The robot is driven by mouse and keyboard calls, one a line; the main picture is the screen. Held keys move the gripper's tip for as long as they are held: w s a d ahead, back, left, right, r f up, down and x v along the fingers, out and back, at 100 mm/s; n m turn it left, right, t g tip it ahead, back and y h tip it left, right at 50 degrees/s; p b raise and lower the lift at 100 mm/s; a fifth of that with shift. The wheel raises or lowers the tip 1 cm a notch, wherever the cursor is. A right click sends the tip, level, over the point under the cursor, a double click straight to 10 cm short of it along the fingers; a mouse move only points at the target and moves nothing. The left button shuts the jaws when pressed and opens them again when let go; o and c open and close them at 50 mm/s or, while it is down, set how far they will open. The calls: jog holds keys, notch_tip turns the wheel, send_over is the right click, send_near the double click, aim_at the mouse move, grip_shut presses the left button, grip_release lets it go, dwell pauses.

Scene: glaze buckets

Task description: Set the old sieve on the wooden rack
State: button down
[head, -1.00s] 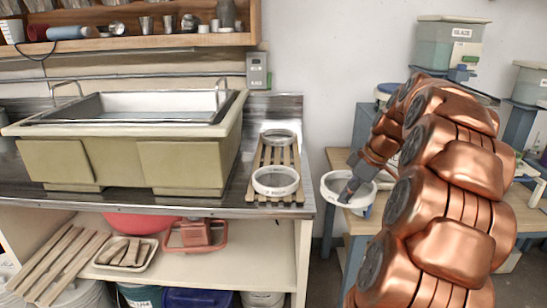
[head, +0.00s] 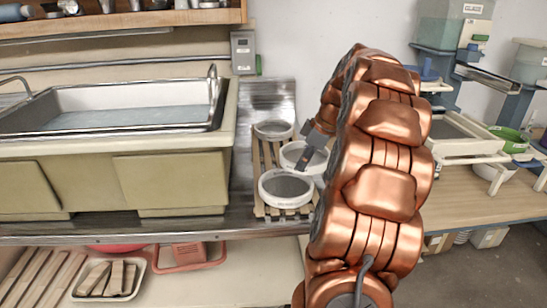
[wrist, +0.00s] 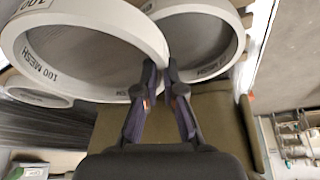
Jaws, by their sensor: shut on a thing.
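The wooden rack (head: 262,205) is a slatted stand on the metal counter, right of the sink. My gripper (head: 312,150) is shut on the rim of a white, round sieve (head: 288,166) with a grey mesh, over the middle of the rack. I cannot tell if this sieve touches the slats. Another sieve (head: 263,196) is at the rack's front end and a third (head: 257,132) at its back end. In the wrist view my gripper (wrist: 161,80) is between two large white rims; the left sieve (wrist: 128,18) is marked "100 MESH".
The sink (head: 135,138) stands close on the left of the rack. A wooden table (head: 465,205) on the right holds a white framed screen (head: 455,150) and a green bowl (head: 510,138). A grey box (head: 243,52) is on the wall behind.

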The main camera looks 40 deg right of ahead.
jog(key=w, duration=0.3)
jog(key=w+p, duration=0.1)
jog(key=w, duration=0.3)
jog(key=w+f+p, duration=0.1)
jog(key=w, duration=0.2)
jog(key=shift+w+a, duration=0.2)
jog(key=shift+a, duration=0.05)
jog(key=shift+w+f+p, duration=0.1)
jog(key=shift+f+p, duration=0.55)
jog(key=shift+f, duration=1.05)
jog(key=shift+f, duration=0.2)
jog(key=c, duration=1.6)
grip_release()
jog(key=shift+r, duration=0.15)
jog(key=b+v, duration=0.2)
jog(key=v, duration=1)
jog(key=shift+d, duration=0.1)
